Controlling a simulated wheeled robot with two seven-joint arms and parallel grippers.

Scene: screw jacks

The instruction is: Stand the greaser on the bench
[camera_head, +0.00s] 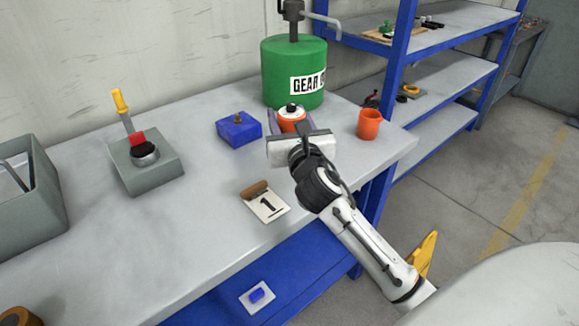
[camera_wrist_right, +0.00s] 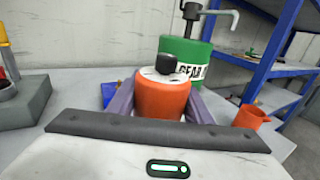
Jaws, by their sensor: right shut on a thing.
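The greaser looks to be the orange can (camera_head: 289,125) with a white top and a black cap; it also shows in the right wrist view (camera_wrist_right: 163,97). My right gripper (camera_head: 291,118) is shut on it, one purple-grey finger on each side. The can is upright over the back part of the grey bench (camera_head: 215,200), in front of the green drum. Its base is hidden by the gripper, so I cannot tell whether it touches the bench. My left gripper is not in view.
The green gear-oil drum (camera_head: 279,72) stands behind the can. A blue block (camera_head: 238,131) is to its left, an orange cup (camera_head: 369,124) to its right. A grey box with a yellow-handled lever (camera_head: 150,170) stands further left.

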